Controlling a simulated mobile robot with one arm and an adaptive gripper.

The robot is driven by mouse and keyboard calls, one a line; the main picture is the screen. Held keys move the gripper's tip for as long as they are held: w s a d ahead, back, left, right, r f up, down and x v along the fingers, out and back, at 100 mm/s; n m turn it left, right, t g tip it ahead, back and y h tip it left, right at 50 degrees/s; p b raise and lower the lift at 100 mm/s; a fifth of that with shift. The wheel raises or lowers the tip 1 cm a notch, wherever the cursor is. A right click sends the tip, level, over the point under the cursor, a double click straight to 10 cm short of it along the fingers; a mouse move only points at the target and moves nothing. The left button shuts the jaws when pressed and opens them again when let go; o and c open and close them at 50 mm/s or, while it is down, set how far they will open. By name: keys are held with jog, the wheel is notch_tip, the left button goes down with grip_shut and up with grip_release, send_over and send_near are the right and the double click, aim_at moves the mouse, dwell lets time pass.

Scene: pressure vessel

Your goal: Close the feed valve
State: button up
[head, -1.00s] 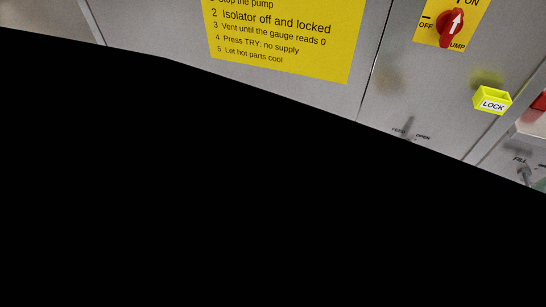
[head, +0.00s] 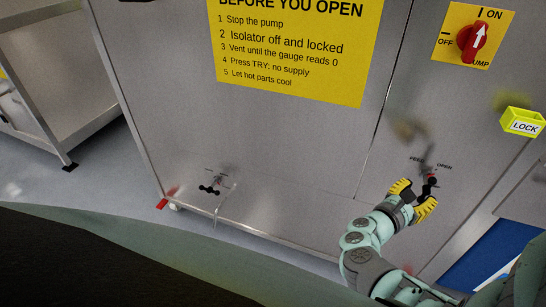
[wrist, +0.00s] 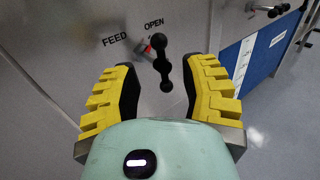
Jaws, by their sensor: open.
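The feed valve has a small black handle with rounded ends (wrist: 161,65), on a grey metal panel beside the printed words FEED and OPEN. A small red mark shows at its upper left. In the wrist view the handle stands close to upright. In the head view the valve handle (head: 432,181) is at the lower right of the cabinet front. My gripper (head: 414,199) is open, with yellow ribbed fingers. In the wrist view my gripper (wrist: 167,75) has one finger to each side of the handle, with gaps. Whether the handle is at fingertip depth I cannot tell.
Above are the red pump switch (head: 473,41), pointing near ON, and a yellow LOCK box (head: 522,122). A yellow instruction sign (head: 290,45) is at the upper middle. Another black handle (head: 210,188) sits low on the left. A blue panel (head: 492,258) stands at right.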

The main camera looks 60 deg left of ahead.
aim_at(429, 185)
jog(key=w+b, duration=0.1)
jog(key=w, duration=0.5)
jog(key=shift+w, duration=0.3)
jog(key=shift+o, duration=0.6)
grip_shut()
